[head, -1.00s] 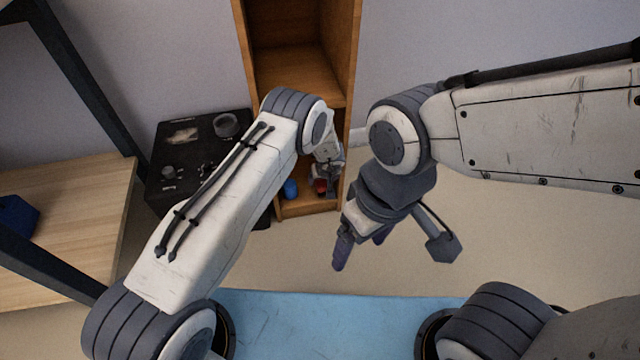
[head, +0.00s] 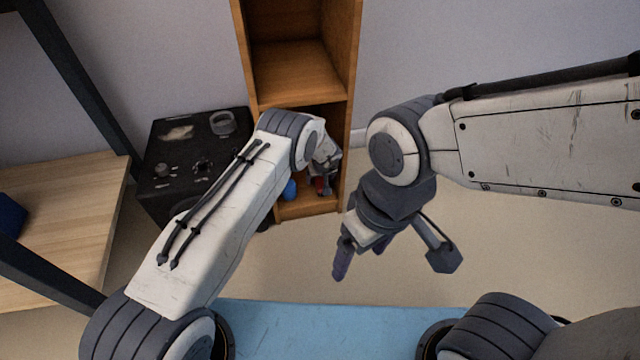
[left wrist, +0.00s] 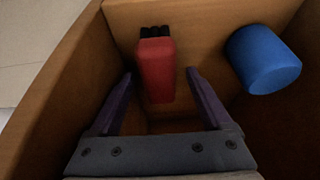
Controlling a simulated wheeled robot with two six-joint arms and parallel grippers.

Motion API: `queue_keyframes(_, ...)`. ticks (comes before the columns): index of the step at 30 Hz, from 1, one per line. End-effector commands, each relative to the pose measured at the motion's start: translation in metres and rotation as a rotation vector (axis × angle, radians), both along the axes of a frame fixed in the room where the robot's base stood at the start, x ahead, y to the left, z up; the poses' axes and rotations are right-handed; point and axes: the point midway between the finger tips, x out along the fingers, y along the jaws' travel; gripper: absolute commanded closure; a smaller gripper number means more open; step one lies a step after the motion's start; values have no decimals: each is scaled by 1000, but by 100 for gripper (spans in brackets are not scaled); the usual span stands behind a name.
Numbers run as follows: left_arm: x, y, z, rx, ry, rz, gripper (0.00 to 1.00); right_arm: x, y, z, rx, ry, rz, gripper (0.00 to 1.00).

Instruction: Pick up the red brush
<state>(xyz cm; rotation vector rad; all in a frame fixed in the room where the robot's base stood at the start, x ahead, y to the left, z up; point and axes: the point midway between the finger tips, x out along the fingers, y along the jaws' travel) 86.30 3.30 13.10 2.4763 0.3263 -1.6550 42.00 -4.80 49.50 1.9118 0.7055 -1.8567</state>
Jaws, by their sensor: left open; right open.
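The red brush (left wrist: 156,72) lies in the lower compartment of the wooden shelf, its dark bristles at the far end in the left wrist view. It shows as a small red patch in the head view (head: 320,185), partly hidden by my left gripper. My left gripper (left wrist: 158,76) is open, one finger on each side of the brush; I cannot tell whether they touch it. In the head view my left gripper (head: 327,184) is inside the shelf. My right gripper (head: 360,262) is open and empty over the floor, in front of the shelf and to its right.
The wooden shelf (head: 345,110) has close side walls. A black box (head: 165,150) and wooden table (head: 75,200) are left.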

Motion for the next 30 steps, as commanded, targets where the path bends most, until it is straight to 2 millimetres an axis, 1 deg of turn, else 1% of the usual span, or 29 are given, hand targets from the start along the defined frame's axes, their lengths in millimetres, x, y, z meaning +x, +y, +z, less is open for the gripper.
queue_keyframes(24, 0, 0, -5, 0, 0, 0, 18, 0, 0, -4, 0, 0, 0, 18)
queue_keyframes(26, 0, 0, -5, 0, 0, 0, 40, 0, 0, -4, 0, 0, 0, 18)
queue_keyframes(27, 0, 0, -5, 0, 0, 0, 56, 0, 0, -4, 0, 0, 0, 18)
queue_keyframes(29, 0, 0, -5, 0, 0, 0, 79, 0, 0, -4, 0, 0, 0, 18)
queue_keyframes(30, 0, 0, -5, 0, 0, 0, 94, 0, 0, -4, 0, 0, 0, 18)
